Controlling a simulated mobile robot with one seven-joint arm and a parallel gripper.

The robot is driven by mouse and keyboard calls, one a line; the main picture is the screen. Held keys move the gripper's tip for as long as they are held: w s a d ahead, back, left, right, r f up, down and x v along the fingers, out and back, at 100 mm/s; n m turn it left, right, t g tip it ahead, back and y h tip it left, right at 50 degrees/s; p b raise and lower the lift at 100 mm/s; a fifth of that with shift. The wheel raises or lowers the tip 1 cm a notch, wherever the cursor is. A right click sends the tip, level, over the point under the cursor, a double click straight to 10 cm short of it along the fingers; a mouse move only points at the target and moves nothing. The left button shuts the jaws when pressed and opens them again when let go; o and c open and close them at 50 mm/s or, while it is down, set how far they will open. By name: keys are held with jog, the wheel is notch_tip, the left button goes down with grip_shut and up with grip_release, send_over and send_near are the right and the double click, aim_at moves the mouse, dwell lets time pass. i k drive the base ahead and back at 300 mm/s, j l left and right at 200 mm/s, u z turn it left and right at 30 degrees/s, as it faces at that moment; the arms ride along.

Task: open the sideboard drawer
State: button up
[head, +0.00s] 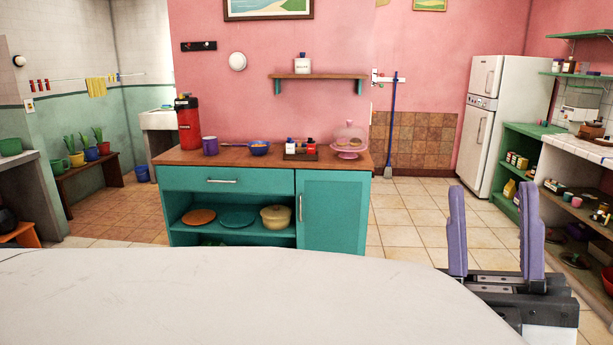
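The teal sideboard (332,212) with a brown wooden top stands ahead of me, against the pink wall. Its drawer (190,181) is at the upper left of the front, with a horizontal metal handle (222,181). The drawer front looks flush, so the drawer is shut. Under it is an open shelf, and at the right is a door with a vertical handle (301,208). My gripper (494,200) is at the lower right, with two upright purple fingers wide apart and nothing between them. It is well to the right of the drawer and apart from it.
A rounded white surface (240,300) fills the near foreground, below the sideboard. A red dispenser (188,125), a mug, a bowl, a small tray and a pink cake stand (348,142) stand on the sideboard top. Tiled floor (425,215) is free to its right.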

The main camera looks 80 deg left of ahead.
aim_at(240, 179)
jog(key=u, duration=3.2)
jog(key=i+l, duration=0.3)
jog(key=i, duration=0.25)
jog(key=i+l, duration=0.3)
jog(key=i, duration=0.25)
jog(key=i+l+u, duration=0.1)
jog(key=i+l, duration=0.2)
jog(key=i, duration=0.25)
jog(key=i+l, duration=0.35)
jog(key=i, duration=0.15)
jog(key=i+l, duration=0.35)
jog(key=i, duration=0.2)
